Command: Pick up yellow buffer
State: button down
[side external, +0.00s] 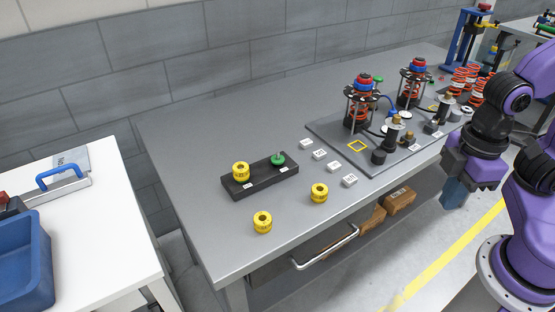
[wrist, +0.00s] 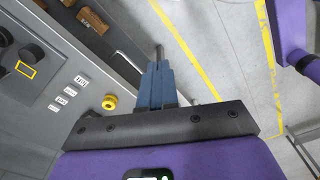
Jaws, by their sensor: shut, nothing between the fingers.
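Three yellow buffers show in the side view. One yellow buffer (side external: 262,222) stands on the bare table near its front left edge. A second yellow buffer (side external: 319,193) stands to its right, also near the front edge, and a yellow buffer shows in the wrist view (wrist: 109,102). A third yellow buffer (side external: 241,171) sits on the left of a black holder block (side external: 262,180). My gripper (side external: 453,193) hangs past the table's front edge at the right, clear of the buffers. Its blue fingers are together and empty, also in the wrist view (wrist: 158,62).
A green knob-like part (side external: 278,158) sits on the holder's right side. Several white labels (side external: 349,181) lie between it and a grey plate (side external: 380,165) with spring assemblies (side external: 361,100). A white table with a blue bin (side external: 22,262) stands left. The grey table's left part is clear.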

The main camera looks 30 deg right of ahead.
jog(key=c, duration=0.5)
grip_release()
jog(key=r+n, duration=0.2)
jog(key=n, duration=1)
send_over(262, 216)
jog(key=f, duration=1.7)
jog(key=shift+s+a, duration=0.15)
jog(key=shift+s, duration=0.25)
